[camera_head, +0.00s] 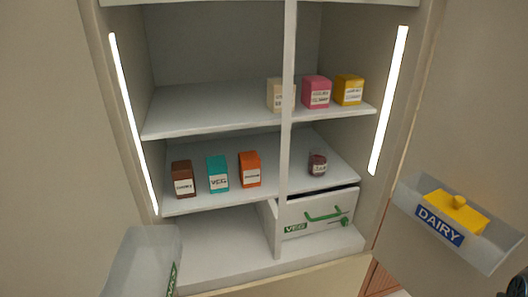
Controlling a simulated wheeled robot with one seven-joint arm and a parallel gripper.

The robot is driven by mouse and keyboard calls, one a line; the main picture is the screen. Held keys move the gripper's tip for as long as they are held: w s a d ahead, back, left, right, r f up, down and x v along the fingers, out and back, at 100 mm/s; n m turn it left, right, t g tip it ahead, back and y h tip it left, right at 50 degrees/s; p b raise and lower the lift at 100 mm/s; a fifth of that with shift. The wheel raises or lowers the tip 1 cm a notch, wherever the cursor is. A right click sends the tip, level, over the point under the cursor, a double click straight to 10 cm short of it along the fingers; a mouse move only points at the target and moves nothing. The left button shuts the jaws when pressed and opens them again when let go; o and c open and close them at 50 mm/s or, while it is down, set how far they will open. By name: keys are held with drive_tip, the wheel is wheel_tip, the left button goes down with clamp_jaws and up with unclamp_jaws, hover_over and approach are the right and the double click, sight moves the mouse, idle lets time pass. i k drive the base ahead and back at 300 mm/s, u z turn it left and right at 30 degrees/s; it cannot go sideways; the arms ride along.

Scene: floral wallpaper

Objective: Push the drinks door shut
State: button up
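No label reading "drinks" can be read in the head view. An open left door (50,130) fills the left side, with a pale translucent bin (145,255) at its bottom.
The fridge interior has a middle divider (286,150) and shelves with several small cartons and a dark jar (317,164). The lower left floor of the interior is clear.

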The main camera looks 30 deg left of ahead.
sight(72, 226)
drive_tip(key=z, duration=0.25)
drive_tip(key=k, duration=1.15)
drive_tip(key=u, duration=1.9)
